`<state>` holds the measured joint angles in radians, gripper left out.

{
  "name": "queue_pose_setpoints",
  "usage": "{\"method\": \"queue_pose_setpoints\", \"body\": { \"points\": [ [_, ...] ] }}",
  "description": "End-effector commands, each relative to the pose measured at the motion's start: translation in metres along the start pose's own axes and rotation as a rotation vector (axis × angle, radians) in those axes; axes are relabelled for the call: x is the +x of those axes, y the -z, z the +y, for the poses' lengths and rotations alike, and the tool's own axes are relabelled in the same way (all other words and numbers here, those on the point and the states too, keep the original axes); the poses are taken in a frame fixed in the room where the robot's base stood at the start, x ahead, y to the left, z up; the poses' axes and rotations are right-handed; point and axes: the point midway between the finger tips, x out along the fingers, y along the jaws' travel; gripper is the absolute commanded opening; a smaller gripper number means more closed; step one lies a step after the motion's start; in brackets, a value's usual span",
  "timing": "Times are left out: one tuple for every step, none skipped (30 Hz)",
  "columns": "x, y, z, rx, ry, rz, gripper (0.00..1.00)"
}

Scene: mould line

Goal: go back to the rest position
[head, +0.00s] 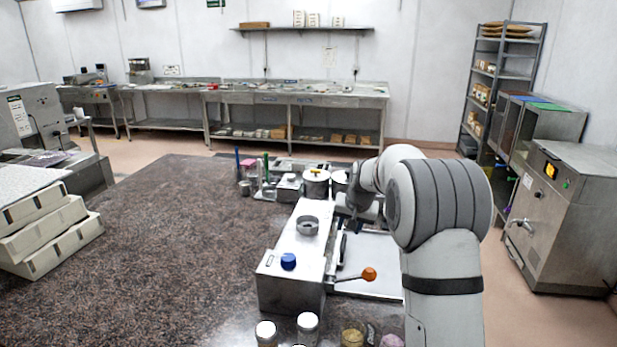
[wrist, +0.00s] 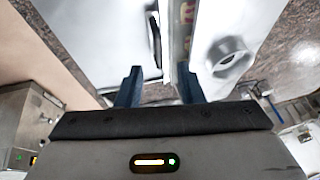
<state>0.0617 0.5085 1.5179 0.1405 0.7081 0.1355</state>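My gripper (wrist: 158,86) shows in the wrist view with its two blue fingers apart and nothing between them. In the head view my arm reaches from the lower right over the steel machine (head: 282,285), and its fingertips are hard to make out there. The machine has a round metal cup (head: 308,226) on top, a blue knob (head: 288,261) at its near end and a lever with an orange ball (head: 369,274). In the wrist view the cup (wrist: 229,57) lies right of the fingers. A white tray (head: 372,262) is beside the machine, partly behind my arm.
Jars (head: 308,325) stand at the near edge of the dark speckled counter (head: 170,240). Pots (head: 316,183) and small tools stand behind the machine. White boxes (head: 45,235) are stacked at the left, and a steel unit (head: 565,220) stands at the right. The counter's left middle is clear.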

Motion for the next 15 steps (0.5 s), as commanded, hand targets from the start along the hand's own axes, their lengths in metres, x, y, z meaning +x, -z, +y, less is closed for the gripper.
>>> {"method": "queue_pose_setpoints", "body": {
  "points": [
    [-0.021,-0.011,-0.001,-0.014,-0.002,0.001,0.34],
    [-0.032,-0.018,-0.001,-0.023,-0.004,-0.002,0.34],
    [-0.045,-0.029,0.000,-0.036,-0.008,-0.008,0.34],
    [-0.055,-0.038,0.001,-0.045,-0.010,-0.012,0.34],
    [-0.065,-0.046,0.001,-0.054,-0.012,-0.015,0.34],
    [-0.077,-0.058,0.003,-0.065,-0.015,-0.019,0.34],
    [-0.086,-0.067,0.004,-0.073,-0.018,-0.023,0.34],
    [-0.095,-0.077,0.005,-0.082,-0.020,-0.027,0.34],
    [-0.106,-0.090,0.007,-0.093,-0.024,-0.032,0.34],
    [-0.115,-0.099,0.009,-0.103,-0.027,-0.035,0.34],
    [-0.122,-0.109,0.010,-0.111,-0.029,-0.038,0.34],
    [-0.132,-0.123,0.013,-0.122,-0.032,-0.043,0.34],
    [-0.139,-0.134,0.015,-0.130,-0.035,-0.047,0.34],
    [-0.146,-0.144,0.017,-0.139,-0.037,-0.051,0.34],
    [-0.154,-0.159,0.020,-0.150,-0.041,-0.056,0.34]
  ]
}}
